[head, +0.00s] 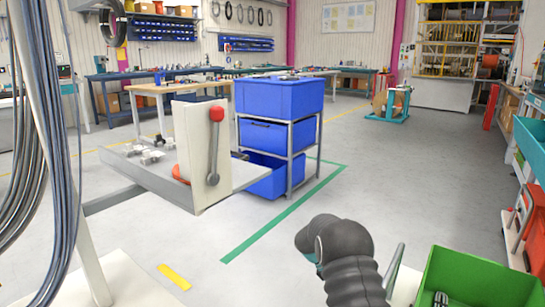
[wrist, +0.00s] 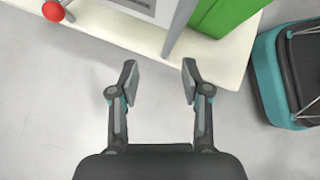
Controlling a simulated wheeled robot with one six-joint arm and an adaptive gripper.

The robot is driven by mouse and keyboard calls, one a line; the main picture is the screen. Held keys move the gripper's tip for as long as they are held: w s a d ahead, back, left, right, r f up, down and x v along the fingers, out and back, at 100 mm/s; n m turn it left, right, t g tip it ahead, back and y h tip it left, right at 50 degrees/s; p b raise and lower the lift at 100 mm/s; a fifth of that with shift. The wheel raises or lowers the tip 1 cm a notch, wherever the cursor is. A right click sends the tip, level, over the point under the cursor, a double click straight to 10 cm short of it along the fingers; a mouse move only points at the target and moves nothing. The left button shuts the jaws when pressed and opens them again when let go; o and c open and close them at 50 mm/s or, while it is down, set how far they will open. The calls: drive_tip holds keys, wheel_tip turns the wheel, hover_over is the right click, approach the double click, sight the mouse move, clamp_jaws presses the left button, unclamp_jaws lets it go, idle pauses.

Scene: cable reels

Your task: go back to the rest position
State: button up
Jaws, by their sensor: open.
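My gripper (wrist: 160,78) shows in the wrist view with its two fingers spread apart and nothing between them. It is above the pale grey floor (wrist: 75,110), near the edge of a cream-coloured surface (wrist: 115,30). In the head view my dark arm rises at the bottom, right of the middle, and the fingers cannot be made out there.
A green bin (head: 465,280) stands close on the right of my arm. Blue bins on a rack (head: 280,97) and a machine with a red-knobbed lever (head: 214,145) stand ahead left. Cables (head: 55,130) hang at far left. The middle-right floor (head: 400,180) is clear.

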drive_tip(key=s+a+r+m+t+y, duration=0.2)
drive_tip(key=s+r+m, duration=0.3)
drive_tip(key=s+r, duration=0.4)
drive_tip(key=s+a+r+m+t+y, duration=0.3)
drive_tip(key=s+r, duration=0.7)
drive_tip(key=s, duration=0.6)
drive_tip(key=s+a+r+m+t+y, duration=0.3)
drive_tip(key=s+r+m, duration=0.4)
drive_tip(key=s+r, duration=0.3)
drive_tip(key=s+a, duration=0.1)
drive_tip(key=s, duration=0.2)
drive_tip(key=shift+s+a+r+m+t, duration=0.25)
drive_tip(key=shift+s+a+m+t, duration=0.05)
drive_tip(key=shift+s+m+t, duration=0.1)
drive_tip(key=shift+c, duration=0.5)
